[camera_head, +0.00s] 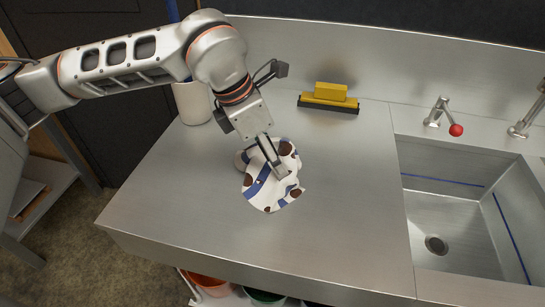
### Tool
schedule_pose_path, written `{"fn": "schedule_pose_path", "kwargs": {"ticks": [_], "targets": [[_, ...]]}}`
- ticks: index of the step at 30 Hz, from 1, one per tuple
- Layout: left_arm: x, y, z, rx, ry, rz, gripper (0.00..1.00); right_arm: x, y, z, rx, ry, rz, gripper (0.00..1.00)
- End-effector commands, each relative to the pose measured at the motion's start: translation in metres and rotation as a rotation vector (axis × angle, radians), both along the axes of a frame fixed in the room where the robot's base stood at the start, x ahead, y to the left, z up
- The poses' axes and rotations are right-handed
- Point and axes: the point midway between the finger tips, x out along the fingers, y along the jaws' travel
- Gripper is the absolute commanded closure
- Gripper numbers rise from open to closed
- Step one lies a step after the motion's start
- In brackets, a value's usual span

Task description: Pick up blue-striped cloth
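The blue-striped cloth (260,198) lies on the steel counter (345,215). It is white with blue stripes and dark brown patches. My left gripper (281,172) points down over the middle of the cloth, with its fingertips at or just above it. The fingers look close together, but I cannot tell whether cloth is between them. The gripper hides part of the cloth. My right gripper is not in view.
A yellow block with a dark base (329,96) stands at the back of the counter. A white cylindrical container (193,103) stands behind my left arm. A sink (450,215) with a red-tipped tap (456,130) is at right. The counter right of the cloth is clear.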

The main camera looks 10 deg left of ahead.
Motion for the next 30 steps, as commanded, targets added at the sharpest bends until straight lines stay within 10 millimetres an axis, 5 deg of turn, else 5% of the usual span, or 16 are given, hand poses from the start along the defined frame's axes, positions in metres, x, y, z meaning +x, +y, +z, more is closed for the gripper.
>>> {"fn": "schedule_pose_path", "kwargs": {"ticks": [19, 30], "targets": [[0.0029, -0.0038, -0.0122, 0.0, -0.001, 0.0, 0.46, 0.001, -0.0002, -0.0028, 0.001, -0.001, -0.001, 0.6], [0.0029, -0.0036, -0.0121, 0.001, -0.001, 0.0, 0.94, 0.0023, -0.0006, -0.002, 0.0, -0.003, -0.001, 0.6]]}}
